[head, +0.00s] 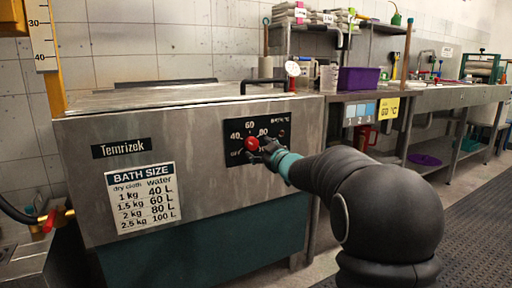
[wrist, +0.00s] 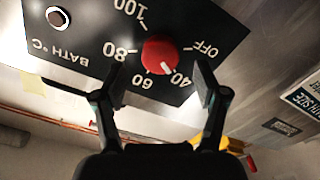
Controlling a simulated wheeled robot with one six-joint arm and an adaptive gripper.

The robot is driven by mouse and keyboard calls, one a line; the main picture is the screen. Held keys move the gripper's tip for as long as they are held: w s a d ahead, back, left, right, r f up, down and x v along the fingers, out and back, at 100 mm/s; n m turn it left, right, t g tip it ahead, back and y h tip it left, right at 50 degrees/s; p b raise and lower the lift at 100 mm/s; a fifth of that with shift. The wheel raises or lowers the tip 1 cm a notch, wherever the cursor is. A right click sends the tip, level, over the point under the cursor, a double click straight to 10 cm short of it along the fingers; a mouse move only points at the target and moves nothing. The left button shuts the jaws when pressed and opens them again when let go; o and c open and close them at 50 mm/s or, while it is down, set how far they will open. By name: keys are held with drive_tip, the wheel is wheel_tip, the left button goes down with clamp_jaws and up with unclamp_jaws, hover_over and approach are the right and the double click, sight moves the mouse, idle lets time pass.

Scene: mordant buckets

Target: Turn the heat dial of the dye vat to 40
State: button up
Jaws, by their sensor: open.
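The dye vat (head: 190,130) is a steel tank with a black dial plate (head: 285,116) on its front. The red heat dial (head: 251,144) sits on that plate, partly beside my gripper (head: 266,151). In the wrist view the dial (wrist: 158,54) has a white mark that points toward the 40 label, slightly to its 60 side. The scale reads OFF, 40, 60, 80, 100. My gripper (wrist: 159,78) is open, with one finger on each side of the dial and a visible gap to it on both sides.
A bath-size chart (head: 144,198) is on the vat front. A ribbed dark floor mat (head: 465,215) lies at the right, clear of objects.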

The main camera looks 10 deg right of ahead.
drive_tip(key=v, duration=0.8)
drive_tip(key=s+d+f+m+g+h, duration=0.4)
drive_tip(key=d+f+m+h, duration=0.25)
drive_tip(key=d+f, duration=0.35)
drive_tip(key=s+f+m+g+h+p, duration=0.1)
drive_tip(key=s+f+g+h, duration=0.15)
drive_tip(key=s, duration=0.55)
drive_tip(key=s+a+r+g+y+p, duration=0.1)
drive_tip(key=s+a, duration=0.3)
drive_tip(key=s, duration=0.6)
drive_tip(key=s+a+r+m+g+y+p, duration=0.1)
drive_tip(key=s+a+r+g+p, duration=0.1)
drive_tip(key=s+a, duration=0.3)
drive_tip(key=s+a+r+m+g+y+p, duration=0.1)
drive_tip(key=s+a+p, duration=0.3)
drive_tip(key=s, duration=1)
drive_tip(key=shift+s+a+r+g, duration=0.3)
drive_tip(key=shift+s+r+g, duration=0.1)
drive_tip(key=shift+g, duration=0.15)
